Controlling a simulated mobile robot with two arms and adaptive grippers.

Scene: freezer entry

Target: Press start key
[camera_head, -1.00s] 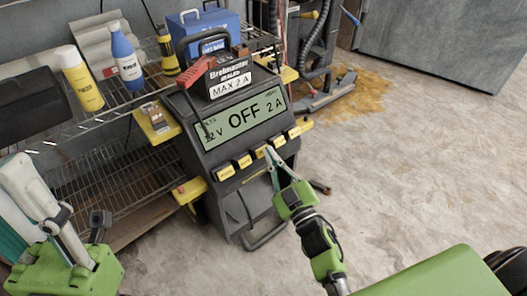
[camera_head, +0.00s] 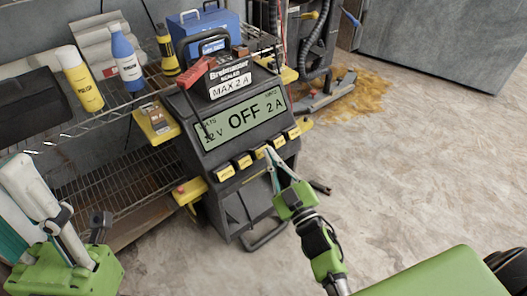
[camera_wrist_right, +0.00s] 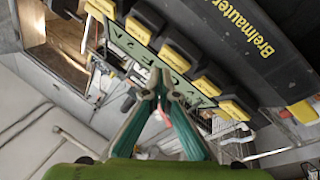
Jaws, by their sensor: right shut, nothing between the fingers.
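The charger (camera_head: 225,197) is a dark floor unit with a slanted front. Its green display (camera_head: 238,120) reads "12 V", "OFF" and "2 A". A row of yellow keys runs below the display; their labels are too small to read, so I cannot tell which is the start key. My right gripper (camera_head: 270,156) is shut and empty, with its tips by a middle key (camera_head: 260,153). In the right wrist view the shut fingertips (camera_wrist_right: 160,78) are close to the key row, near a yellow key (camera_wrist_right: 184,54); whether they touch is unclear.
A wire shelf (camera_head: 92,120) with a yellow bottle (camera_head: 84,85) and a blue-white bottle (camera_head: 127,65) stands left. The concrete floor (camera_head: 400,170) at right is mostly clear.

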